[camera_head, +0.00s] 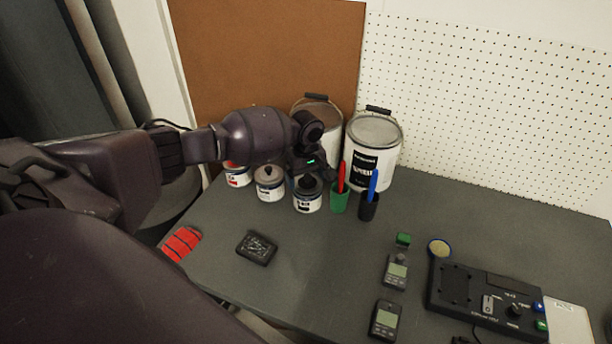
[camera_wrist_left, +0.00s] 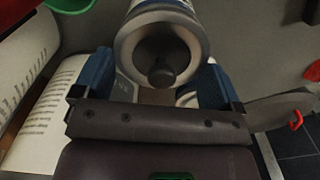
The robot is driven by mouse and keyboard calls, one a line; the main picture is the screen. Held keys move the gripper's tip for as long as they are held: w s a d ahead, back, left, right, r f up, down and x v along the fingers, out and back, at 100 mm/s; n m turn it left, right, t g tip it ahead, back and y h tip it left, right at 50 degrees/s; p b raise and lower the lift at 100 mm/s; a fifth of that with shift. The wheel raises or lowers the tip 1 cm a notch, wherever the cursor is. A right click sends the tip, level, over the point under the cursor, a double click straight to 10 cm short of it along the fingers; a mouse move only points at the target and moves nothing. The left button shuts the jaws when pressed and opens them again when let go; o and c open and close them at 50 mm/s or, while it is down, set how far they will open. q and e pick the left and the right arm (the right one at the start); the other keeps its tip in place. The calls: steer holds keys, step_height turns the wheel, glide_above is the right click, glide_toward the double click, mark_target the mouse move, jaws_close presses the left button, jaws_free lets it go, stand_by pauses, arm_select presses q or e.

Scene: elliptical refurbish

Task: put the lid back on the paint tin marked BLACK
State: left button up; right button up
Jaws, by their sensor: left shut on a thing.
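A small white tin (camera_head: 307,206) with a dark label stands at the back of the bench; I cannot read its marking here. My left gripper (camera_head: 309,177) is right over its top. In the left wrist view, the blue fingers (camera_wrist_left: 160,75) stand on either side of a round grey lid (camera_wrist_left: 150,47) with a dark recess and a knob in the middle. My left gripper is shut on this lid. The pale tin wall shows just beyond it. I cannot tell whether the lid is seated or slightly above the rim. My right gripper is not in view.
Two small tins, one with a knobbed lid (camera_head: 269,184) and one red-labelled (camera_head: 237,176), stand to the left. Green (camera_head: 339,201) and black (camera_head: 369,208) pen cups stand close right. Large buckets (camera_head: 372,160) are behind. The bench front-middle (camera_head: 320,260) is clear.

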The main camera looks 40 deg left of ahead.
arm_select(q)
steer(key=shift+f+p, duration=0.15)
steer(key=shift+p, duration=0.4)
stand_by(1.6)
steer(key=o, duration=0.6)
stand_by(0.4)
